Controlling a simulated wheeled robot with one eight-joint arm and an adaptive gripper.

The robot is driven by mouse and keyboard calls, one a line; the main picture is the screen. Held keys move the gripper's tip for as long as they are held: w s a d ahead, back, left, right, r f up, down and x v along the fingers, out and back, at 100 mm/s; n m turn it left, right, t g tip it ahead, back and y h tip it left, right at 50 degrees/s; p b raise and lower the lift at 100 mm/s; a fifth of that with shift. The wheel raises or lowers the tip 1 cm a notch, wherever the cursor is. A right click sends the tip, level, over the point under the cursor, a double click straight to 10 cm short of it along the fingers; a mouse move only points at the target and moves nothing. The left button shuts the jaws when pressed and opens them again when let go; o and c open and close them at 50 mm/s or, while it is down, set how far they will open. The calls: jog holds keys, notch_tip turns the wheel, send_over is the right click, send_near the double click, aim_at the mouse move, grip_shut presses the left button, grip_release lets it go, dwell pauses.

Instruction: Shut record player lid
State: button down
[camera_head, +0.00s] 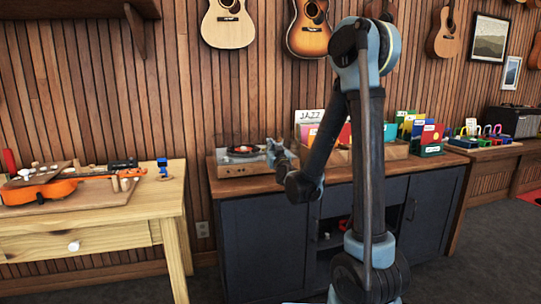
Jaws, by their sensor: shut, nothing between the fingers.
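The record player (236,168) sits on the left end of the dark cabinet's wooden top. My gripper (273,150) is at the right side of the record player, just above the cabinet top. It is small in view, looks shut and holds nothing that I can see. I cannot tell whether it touches the player. My arm hides part of the area to the right.
The dark cabinet (262,232) stands against the wood wall. A record crate (396,151) is behind my arm on its top. A wooden workbench (95,237) with an orange instrument (45,190) stands at left. Guitars hang above. Grey floor shows between the furniture.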

notch_tip(320, 180, up, 5)
jog(key=shift+w+a, duration=0.1)
jog(key=shift+a, duration=0.05)
jog(key=s+d+f+m+g+h, duration=0.1)
jog(key=s+d+f+g, duration=0.4)
jog(key=s, duration=0.8)
jog(key=s+d+f+m+g+h, duration=0.1)
jog(key=s+d+f+g+h, duration=0.2)
jog(key=s+d+f, duration=0.9)
jog(key=s+d+f+m+g+h, duration=0.1)
jog(key=s+d+f+g+h, duration=0.2)
jog(key=s+d+f+g, duration=0.5)
jog(key=s+d+g, duration=0.1)
jog(key=s, duration=0.6)
jog(key=shift+d+f+m, duration=0.15)
jog(key=shift+d+m, duration=0.15)
jog(key=shift+m, duration=0.1)
jog(key=shift+s, duration=0.1)
